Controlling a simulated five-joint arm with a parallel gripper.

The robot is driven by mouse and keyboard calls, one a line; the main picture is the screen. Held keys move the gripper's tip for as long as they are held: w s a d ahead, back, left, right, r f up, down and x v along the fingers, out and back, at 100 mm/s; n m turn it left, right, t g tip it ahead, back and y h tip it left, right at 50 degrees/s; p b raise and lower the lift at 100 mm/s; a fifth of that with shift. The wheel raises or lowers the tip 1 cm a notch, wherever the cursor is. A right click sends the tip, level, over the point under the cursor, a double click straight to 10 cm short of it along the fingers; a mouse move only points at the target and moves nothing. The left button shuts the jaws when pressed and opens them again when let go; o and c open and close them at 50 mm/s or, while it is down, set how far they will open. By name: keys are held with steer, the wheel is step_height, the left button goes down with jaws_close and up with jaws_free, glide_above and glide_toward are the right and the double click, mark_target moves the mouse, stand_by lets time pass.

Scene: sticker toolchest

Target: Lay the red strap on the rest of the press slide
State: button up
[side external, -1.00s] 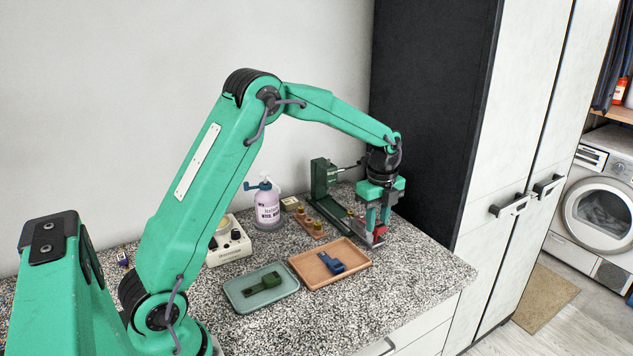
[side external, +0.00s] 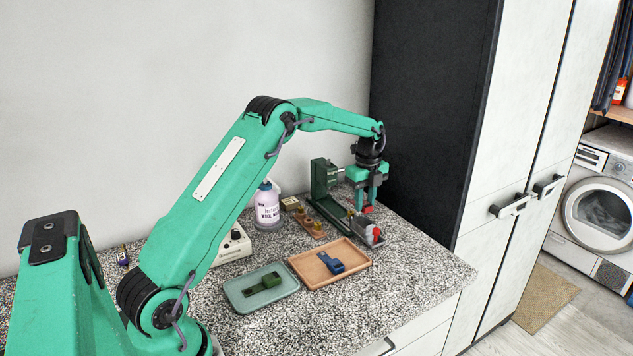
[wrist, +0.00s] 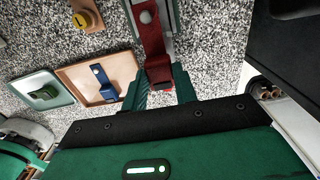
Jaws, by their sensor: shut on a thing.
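My gripper (side external: 367,205) is shut on one end of the red strap (wrist: 152,40). In the wrist view the strap runs away from the fingers (wrist: 160,82) and carries a pale round stud towards its far end. In the side view only a small red part of the strap (side external: 367,210) shows at the fingertips. The green press (side external: 322,178) stands behind, with its slide (side external: 332,212) low in front. In the wrist view the strap overlaps a grey, green-edged part; I cannot tell whether it touches it.
A grey holder (side external: 362,231) with something red and pale stands below my gripper. A tan tray (side external: 305,270) holds a blue strap (side external: 331,263); a green tray (side external: 240,302) holds a green one. A spray bottle (side external: 267,208) stands left of the press. A dark cabinet (side external: 425,120) borders the right.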

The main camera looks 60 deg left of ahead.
steer(key=shift+f, duration=0.2)
steer(key=shift+f, duration=1.5)
steer(key=shift+f, duration=0.25)
stand_by(0.6)
steer(key=o, duration=1)
steer(key=shift+o, duration=0.2)
steer(key=shift+r, duration=0.1)
step_height(320, 180, up, 7)
steer(key=shift+r, duration=0.3)
